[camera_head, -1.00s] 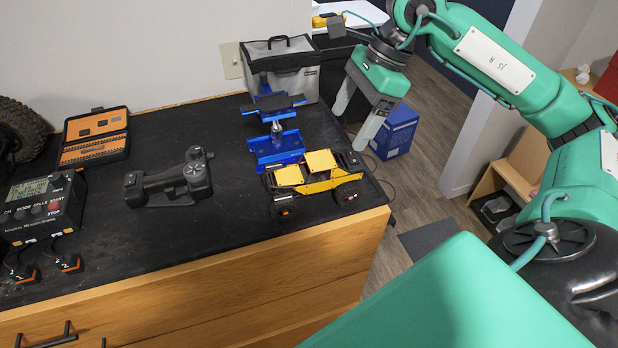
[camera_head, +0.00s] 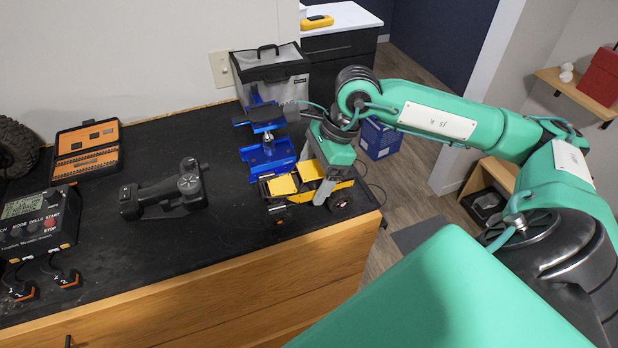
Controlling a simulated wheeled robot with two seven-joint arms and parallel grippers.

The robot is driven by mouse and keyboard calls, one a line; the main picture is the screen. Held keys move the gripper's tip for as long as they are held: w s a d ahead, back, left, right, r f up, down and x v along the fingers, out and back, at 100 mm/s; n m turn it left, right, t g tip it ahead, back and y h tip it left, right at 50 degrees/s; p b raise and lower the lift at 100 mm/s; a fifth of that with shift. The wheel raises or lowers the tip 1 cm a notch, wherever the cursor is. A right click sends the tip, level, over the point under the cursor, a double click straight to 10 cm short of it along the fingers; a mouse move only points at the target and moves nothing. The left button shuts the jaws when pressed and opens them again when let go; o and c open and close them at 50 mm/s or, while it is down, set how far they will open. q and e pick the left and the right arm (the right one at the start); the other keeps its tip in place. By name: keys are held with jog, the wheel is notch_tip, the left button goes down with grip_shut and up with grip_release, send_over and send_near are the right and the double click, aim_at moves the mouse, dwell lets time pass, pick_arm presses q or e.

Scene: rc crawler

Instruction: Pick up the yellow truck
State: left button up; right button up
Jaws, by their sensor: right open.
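The yellow truck (camera_head: 283,186) with black wheels stands near the front right edge of the black bench top. My right gripper (camera_head: 322,190) points down at the truck's right half, with its pale fingers apart. One finger shows in front of the truck's side and hides part of its body. The other finger is mostly hidden, and I cannot tell whether the fingers touch the truck. My left gripper is not in view.
A blue stand (camera_head: 267,154) is right behind the truck, with a grey bag (camera_head: 272,70) at the back. A black controller (camera_head: 163,194), an orange case (camera_head: 87,149) and a charger (camera_head: 40,222) lie to the left. Bare bench lies between controller and truck.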

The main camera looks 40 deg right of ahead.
jog(key=shift+x, duration=1.25)
jog(key=c, duration=1.3)
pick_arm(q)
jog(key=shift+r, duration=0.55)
pick_arm(e)
jog(key=shift+c, duration=0.2)
jog(key=shift+w+r, duration=0.1)
jog(key=shift+r, duration=0.05)
